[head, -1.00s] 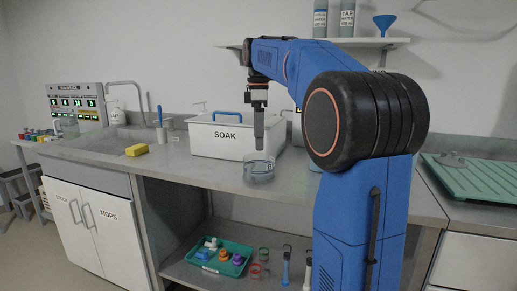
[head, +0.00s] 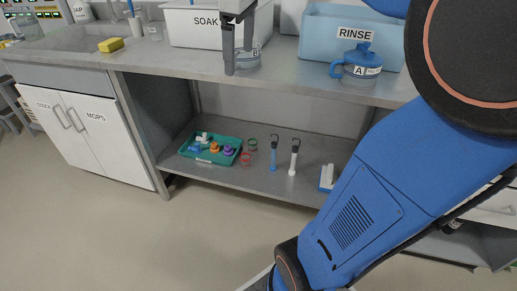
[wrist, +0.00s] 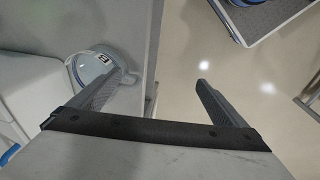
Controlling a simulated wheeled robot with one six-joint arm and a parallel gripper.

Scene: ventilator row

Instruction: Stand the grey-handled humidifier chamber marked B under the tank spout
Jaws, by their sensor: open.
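The clear, grey-topped humidifier chamber (head: 247,62) stands near the front edge of the steel counter, with a small label whose letter looks like B. It also shows in the wrist view (wrist: 90,64), left of centre, partly behind a finger. In the wrist view my gripper (wrist: 163,80) has one finger overlapping the chamber and the other over the open floor. The chamber is not between the fingers. I cannot make out a tank spout.
A blue-handled chamber marked A (head: 360,68) stands right, before the blue RINSE bin (head: 318,32). A white SOAK bin (head: 190,30) is behind my gripper. A yellow sponge (head: 111,45) lies left. The shelf below holds a teal tray (head: 187,152) and brushes.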

